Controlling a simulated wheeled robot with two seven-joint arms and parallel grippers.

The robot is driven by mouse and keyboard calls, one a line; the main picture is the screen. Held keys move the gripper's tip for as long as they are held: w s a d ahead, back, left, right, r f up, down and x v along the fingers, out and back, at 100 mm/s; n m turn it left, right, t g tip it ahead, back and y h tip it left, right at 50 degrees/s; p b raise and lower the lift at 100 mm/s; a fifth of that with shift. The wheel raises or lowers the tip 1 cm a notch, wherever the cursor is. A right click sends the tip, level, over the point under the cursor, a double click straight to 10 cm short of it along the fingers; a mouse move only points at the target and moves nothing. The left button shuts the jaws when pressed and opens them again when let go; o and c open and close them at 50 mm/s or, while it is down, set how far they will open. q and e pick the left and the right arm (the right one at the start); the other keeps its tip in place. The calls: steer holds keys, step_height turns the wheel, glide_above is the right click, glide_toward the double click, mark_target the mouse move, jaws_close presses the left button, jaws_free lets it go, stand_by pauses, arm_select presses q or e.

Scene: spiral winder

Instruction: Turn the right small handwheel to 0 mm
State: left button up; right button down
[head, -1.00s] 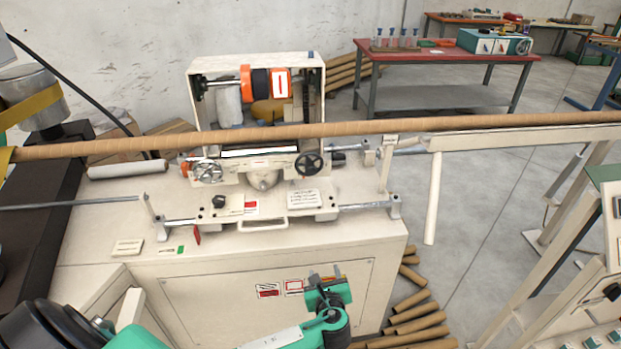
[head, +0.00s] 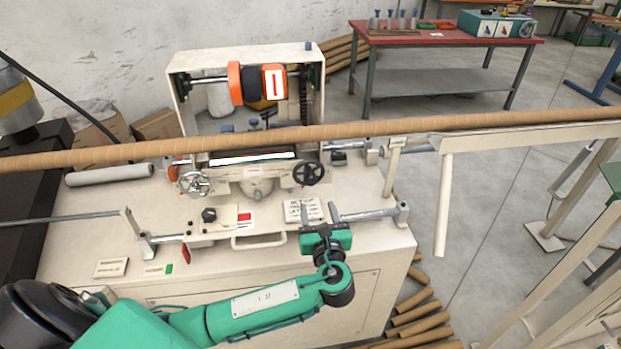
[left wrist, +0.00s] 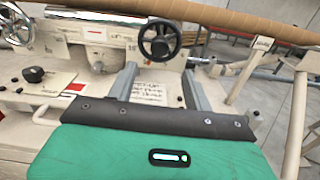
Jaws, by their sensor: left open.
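The right small handwheel (head: 308,172) is a black spoked wheel on the front of the machine's carriage, just below the long brown tube. It also shows in the left wrist view (left wrist: 160,40), upright and facing me. My left gripper (head: 320,208) is open and empty, in front of and below the wheel, apart from it. In the left wrist view its two grey fingers (left wrist: 158,88) point toward the wheel, with a labelled plate (left wrist: 152,86) between them. A silver handwheel (head: 194,184) sits at the carriage's left. The wheel's scale is too small to read. My right gripper is out of view.
The brown tube (head: 360,128) runs across the whole machine above the handwheels. A cream handle (head: 258,241) and a steel rod (head: 368,213) lie near my gripper. A cream post (head: 443,205) hangs at the right. A red table (head: 450,38) stands behind.

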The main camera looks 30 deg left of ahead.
mark_target(311, 183)
arm_select(q)
steer(key=p+x, duration=0.2)
steer(key=x, duration=0.8)
steer(key=shift+w+a+f, duration=0.1)
steer(key=shift+w+a, duration=0.3)
steer(key=shift+w, duration=0.05)
steer(key=shift+c, duration=1.1)
steer(key=c, duration=0.7)
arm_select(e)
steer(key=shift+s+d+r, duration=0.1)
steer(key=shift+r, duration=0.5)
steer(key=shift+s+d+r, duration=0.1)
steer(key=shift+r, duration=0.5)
